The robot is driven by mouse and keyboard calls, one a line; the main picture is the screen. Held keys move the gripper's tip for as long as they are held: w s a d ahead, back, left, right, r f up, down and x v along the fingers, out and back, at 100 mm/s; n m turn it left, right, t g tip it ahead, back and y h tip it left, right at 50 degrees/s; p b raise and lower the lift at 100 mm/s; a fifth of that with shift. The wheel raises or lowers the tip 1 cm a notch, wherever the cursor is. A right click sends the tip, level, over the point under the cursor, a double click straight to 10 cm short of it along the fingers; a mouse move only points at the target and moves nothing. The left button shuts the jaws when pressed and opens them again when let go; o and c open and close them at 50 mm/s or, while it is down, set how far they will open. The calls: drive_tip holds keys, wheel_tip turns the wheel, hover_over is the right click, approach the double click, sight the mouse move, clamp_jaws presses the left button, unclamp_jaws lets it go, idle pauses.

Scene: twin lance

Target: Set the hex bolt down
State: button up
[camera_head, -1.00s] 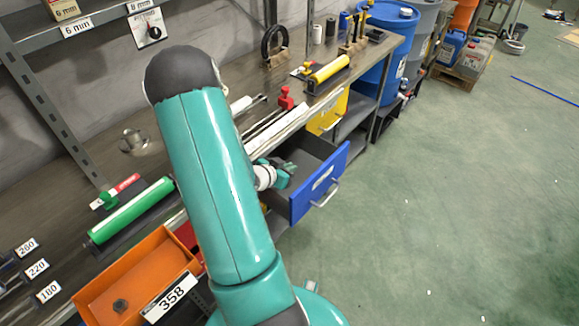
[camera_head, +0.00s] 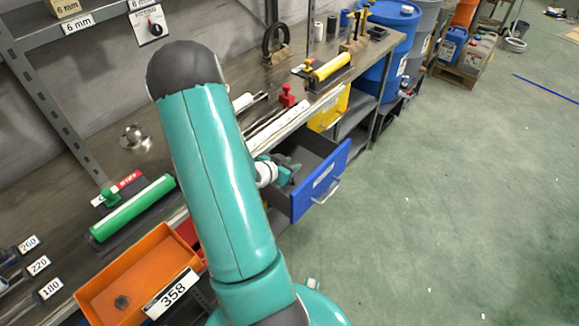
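My teal arm fills the middle of the view and hides part of the bench. My gripper (camera_head: 287,172) shows small beyond the arm, at the open blue drawer (camera_head: 318,187), over its left part. Its fingers are too small and too covered to tell whether they are open or shut, or hold anything. I cannot make out a hex bolt in the gripper or in the drawer. A small dark piece (camera_head: 122,302) lies in the orange bin (camera_head: 150,262) at the lower left; I cannot tell whether it is a bolt or a nut.
The bench (camera_head: 72,208) runs from lower left to upper right. It carries a green cylinder (camera_head: 132,208), a yellow cylinder (camera_head: 332,66), a red clamp-like piece (camera_head: 287,96) and a shiny round object (camera_head: 134,138). The green floor at right is largely clear.

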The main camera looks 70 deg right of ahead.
drive_tip(key=v, duration=1.2)
drive_tip(key=shift+a, duration=0.1)
